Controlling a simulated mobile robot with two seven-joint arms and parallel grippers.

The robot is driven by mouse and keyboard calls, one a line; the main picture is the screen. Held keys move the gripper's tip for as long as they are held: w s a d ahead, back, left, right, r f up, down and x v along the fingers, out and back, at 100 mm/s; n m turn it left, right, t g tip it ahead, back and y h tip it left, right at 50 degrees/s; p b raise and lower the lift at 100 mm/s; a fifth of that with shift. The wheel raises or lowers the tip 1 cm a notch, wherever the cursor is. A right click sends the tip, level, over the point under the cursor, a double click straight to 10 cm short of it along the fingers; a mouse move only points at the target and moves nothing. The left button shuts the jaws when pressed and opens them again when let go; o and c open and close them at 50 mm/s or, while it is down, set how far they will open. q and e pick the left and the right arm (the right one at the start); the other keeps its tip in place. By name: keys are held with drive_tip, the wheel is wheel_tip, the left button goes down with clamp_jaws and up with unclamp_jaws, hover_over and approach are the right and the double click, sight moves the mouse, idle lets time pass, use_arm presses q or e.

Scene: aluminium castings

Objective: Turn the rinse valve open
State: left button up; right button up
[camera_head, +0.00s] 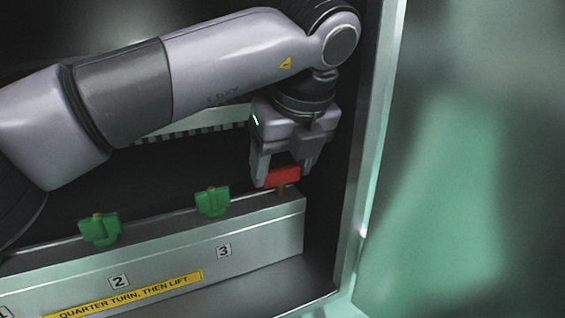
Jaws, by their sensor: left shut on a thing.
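The red valve handle (284,177) sits on a short brass stem at the right end of a metal block (200,243). I take it to be the rinse valve, though no label for it shows. My left gripper (284,173) reaches down from above and is shut on the red handle, with one finger on each side. The handle lies roughly level across the picture. My right gripper is not in view.
Two green handles (212,201) (100,229) stand along the block to the left. Number labels and a yellow strip (124,296) reading "QUARTER TURN, THEN LIFT" are on its front. The cabinet's metal frame edge (371,160) rises close to the right of my gripper.

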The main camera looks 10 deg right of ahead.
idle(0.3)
use_arm(q)
drive_tip(key=o, duration=1.1)
drive_tip(key=shift+c, duration=0.2)
